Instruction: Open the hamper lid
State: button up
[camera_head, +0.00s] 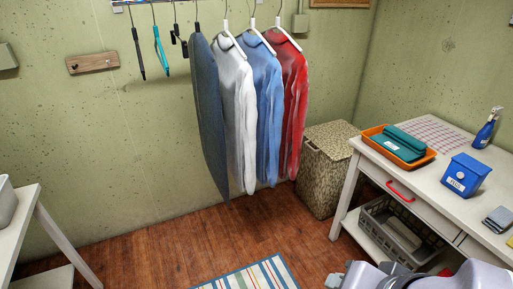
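The hamper (318,185) is a tall woven, speckled tan-brown box against the back wall, between the hanging shirts and the white table. Its lid (332,137) lies flat on top and looks closed. A small loop or tab (312,146) shows at the lid's front left edge. The red shirt hangs close to the hamper's left side, and the table partly covers its right side. My gripper (336,281) is at the bottom edge, partly cut off, low and well in front of the hamper. Its fingers are not clear.
A white table (455,190) at right holds an orange tray (399,160), a blue box (463,175) and a spray bottle (487,128). A grey crate (400,235) sits beneath. Shirts (266,110) and an ironing board (209,115) hang left. A striped rug (250,275) lies on open floor.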

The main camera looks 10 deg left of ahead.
aim_at(332, 139)
jog(key=i+u, duration=0.1)
jog(key=i, duration=0.35)
jog(key=i+l+u, duration=0.1)
jog(key=i, duration=0.35)
jog(key=i+l+u, duration=0.1)
jog(key=i, duration=0.35)
jog(key=i+l, duration=0.3)
jog(key=i+l+u, duration=0.15)
jog(key=i, duration=0.4)
jog(key=i+j, duration=0.15)
jog(key=i, duration=0.5)
